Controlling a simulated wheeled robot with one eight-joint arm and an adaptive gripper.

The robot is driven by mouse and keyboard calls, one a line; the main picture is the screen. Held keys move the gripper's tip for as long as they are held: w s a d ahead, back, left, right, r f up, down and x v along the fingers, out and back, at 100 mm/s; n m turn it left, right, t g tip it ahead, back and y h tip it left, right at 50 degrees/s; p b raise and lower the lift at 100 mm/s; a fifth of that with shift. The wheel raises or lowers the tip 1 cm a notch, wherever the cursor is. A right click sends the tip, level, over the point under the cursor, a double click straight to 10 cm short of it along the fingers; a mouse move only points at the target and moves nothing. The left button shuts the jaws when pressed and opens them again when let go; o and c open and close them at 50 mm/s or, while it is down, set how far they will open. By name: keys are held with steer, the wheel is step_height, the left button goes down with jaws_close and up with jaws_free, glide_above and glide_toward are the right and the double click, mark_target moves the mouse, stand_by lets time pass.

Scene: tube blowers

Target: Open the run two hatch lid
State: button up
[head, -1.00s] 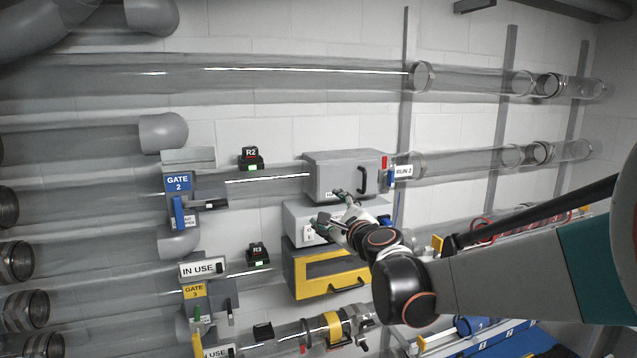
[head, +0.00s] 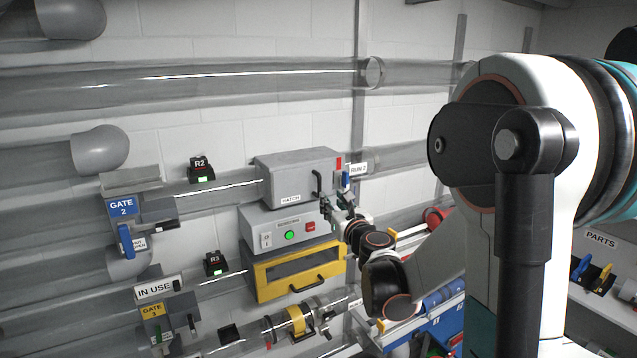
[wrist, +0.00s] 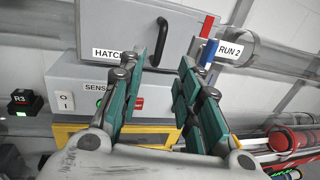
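The run two hatch is a grey box (head: 290,180) on the run two tube, labelled HATCH, with its lid closed. Its black handle (head: 316,184) is at the right of the front face; in the wrist view the handle (wrist: 162,42) shows just beyond and between my fingers. A blue lever (head: 345,178) and a red mark (head: 338,162) are at its right end, by the RUN 2 label (head: 364,168). My gripper (head: 334,205) is just below and right of the handle. In the wrist view my gripper (wrist: 160,82) has its teal fingers apart with nothing between them.
Below the hatch is a grey sensor box (head: 277,232) with a green and a red button, then a yellow-framed box (head: 297,273). Gate 2 (head: 124,210) is at the left. My arm covers much of the right side. Clear tubes run along the wall.

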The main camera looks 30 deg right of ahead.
mark_target(320, 187)
steer(key=w+p, duration=0.1)
steer(key=w, duration=0.3)
steer(key=w+d+p, duration=0.1)
steer(key=w, duration=0.3)
steer(key=w+d, duration=0.1)
steer(key=w, duration=0.3)
steer(key=shift+p, duration=0.4)
jaws_close()
